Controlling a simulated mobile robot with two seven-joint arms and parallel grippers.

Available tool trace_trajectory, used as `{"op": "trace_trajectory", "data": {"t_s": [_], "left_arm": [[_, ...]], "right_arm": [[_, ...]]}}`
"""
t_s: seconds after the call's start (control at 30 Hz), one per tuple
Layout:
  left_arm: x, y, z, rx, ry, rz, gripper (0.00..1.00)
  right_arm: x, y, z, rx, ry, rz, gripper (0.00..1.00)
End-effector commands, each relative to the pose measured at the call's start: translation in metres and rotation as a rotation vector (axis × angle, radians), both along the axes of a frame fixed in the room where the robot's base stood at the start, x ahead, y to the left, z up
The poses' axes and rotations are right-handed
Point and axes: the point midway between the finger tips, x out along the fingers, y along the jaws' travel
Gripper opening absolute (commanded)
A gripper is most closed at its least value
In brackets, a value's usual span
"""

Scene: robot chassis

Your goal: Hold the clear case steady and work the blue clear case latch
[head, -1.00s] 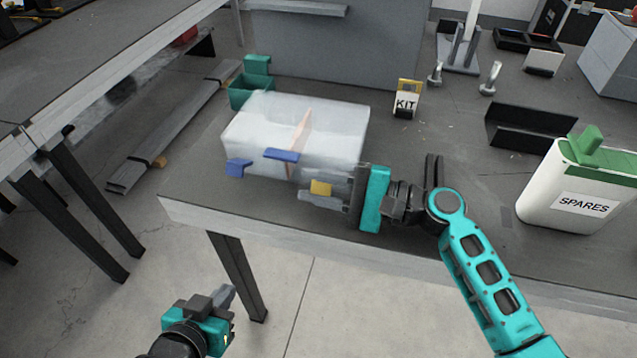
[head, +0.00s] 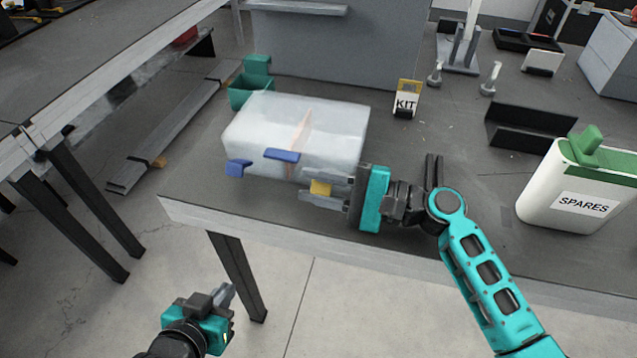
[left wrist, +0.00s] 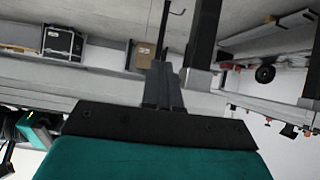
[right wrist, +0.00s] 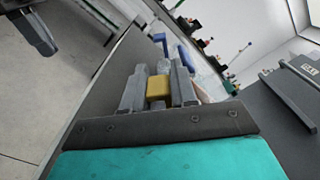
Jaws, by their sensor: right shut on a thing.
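The clear case (head: 340,130) is a translucent box on the grey table, with a pinkish upright piece showing through it. Two blue latches sit at its front: one near the middle (head: 282,154) and one at the left corner (head: 238,167). Blue parts also show in the right wrist view (right wrist: 186,57). My right gripper (head: 322,189) is at the case's front right, its fingers shut on a yellow block (right wrist: 158,88). Whether this block is joined to the case is hard to tell. My left gripper (head: 226,294) is shut and empty, in front of the table and away from the case.
A green bin (head: 252,85) stands behind the case. A KIT card (head: 407,100) stands behind right. A white SPARES container (head: 575,195) with a green lid and a black angled tray (head: 535,135) are at the right. The table's front edge (head: 270,228) runs below the case.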

Motion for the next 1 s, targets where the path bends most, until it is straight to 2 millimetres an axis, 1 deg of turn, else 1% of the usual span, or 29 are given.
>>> {"op": "trace_trajectory", "data": {"t_s": [0.03,0.07,0.17,0.27,0.33,0.4,0.47,0.5,0.6,0.7,0.8,0.9,1.0], "left_arm": [[0.004,0.0,0.004,-0.002,-0.001,-0.001,0.0],[0.007,-0.001,0.006,-0.005,0.001,-0.002,0.0],[0.023,-0.003,0.021,-0.014,0.013,-0.005,0.0],[0.042,-0.006,0.044,-0.024,0.04,-0.013,0.0],[0.055,-0.008,0.063,-0.029,0.062,-0.023,0.0],[0.065,-0.01,0.084,-0.029,0.086,-0.032,0.0],[0.07,-0.011,0.101,-0.025,0.107,-0.041,0.0],[0.073,-0.012,0.113,-0.021,0.121,-0.046,0.0],[0.076,-0.012,0.142,-0.003,0.156,-0.059,0.0],[0.075,-0.01,0.167,0.025,0.188,-0.068,0.0],[0.071,-0.007,0.186,0.055,0.215,-0.072,0.0],[0.066,-0.004,0.199,0.083,0.237,-0.071,0.0],[0.062,-0.002,0.207,0.099,0.25,-0.07,0.0]], "right_arm": [[-0.002,0.0,-0.004,-0.004,0.009,0.003,0.0],[-0.002,0.0,-0.004,-0.004,0.009,0.003,0.0],[-0.002,0.0,-0.004,-0.004,0.009,0.003,0.0],[-0.002,0.0,-0.004,-0.005,0.009,0.004,0.0],[-0.002,0.0,-0.004,-0.005,0.009,0.004,0.0],[-0.002,0.0,-0.004,-0.005,0.009,0.004,0.0],[-0.002,0.0,-0.004,-0.005,0.009,0.004,0.0],[-0.002,0.0,-0.004,-0.005,0.009,0.004,0.0],[-0.002,0.0,-0.004,-0.004,0.01,0.004,0.0],[-0.002,0.0,-0.005,-0.004,0.01,0.004,0.0],[-0.002,0.0,-0.005,-0.005,0.01,0.003,0.0],[-0.002,0.0,-0.005,-0.006,0.01,0.004,0.0],[-0.002,0.0,-0.005,-0.006,0.01,0.004,0.0]]}}
